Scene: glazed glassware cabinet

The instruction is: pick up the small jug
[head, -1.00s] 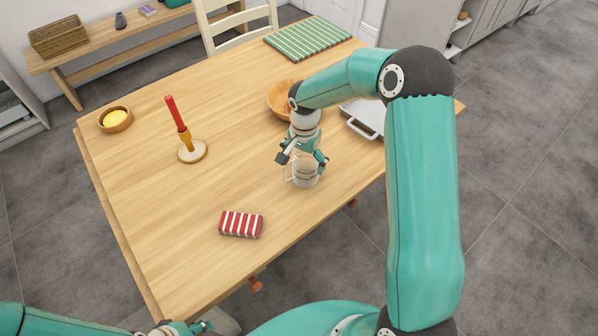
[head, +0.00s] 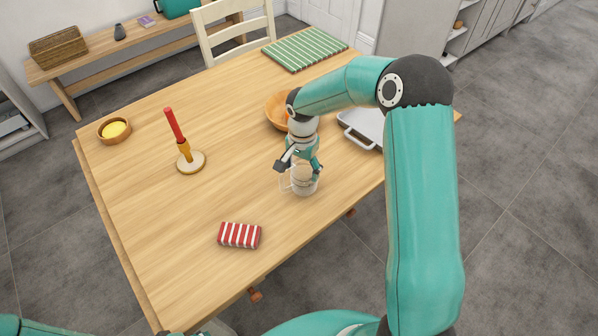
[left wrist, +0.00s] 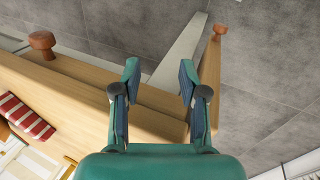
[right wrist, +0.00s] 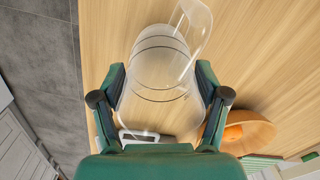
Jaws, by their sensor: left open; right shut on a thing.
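The small jug is a clear glass vessel (head: 304,182) with a handle on its left side, near the right edge of the wooden table in the head view. My right gripper (head: 300,168) comes down on it from above and is shut on it. In the right wrist view the jug (right wrist: 160,65) lies between the two fingers of my right gripper (right wrist: 160,88), with its handle toward the top right. I cannot tell whether its base touches the table. My left gripper (left wrist: 158,82) is open and empty in the left wrist view, near the table's edge.
An orange bowl (head: 277,111) and a white tray (head: 362,128) are behind my right gripper. The table's front middle is mostly clear.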

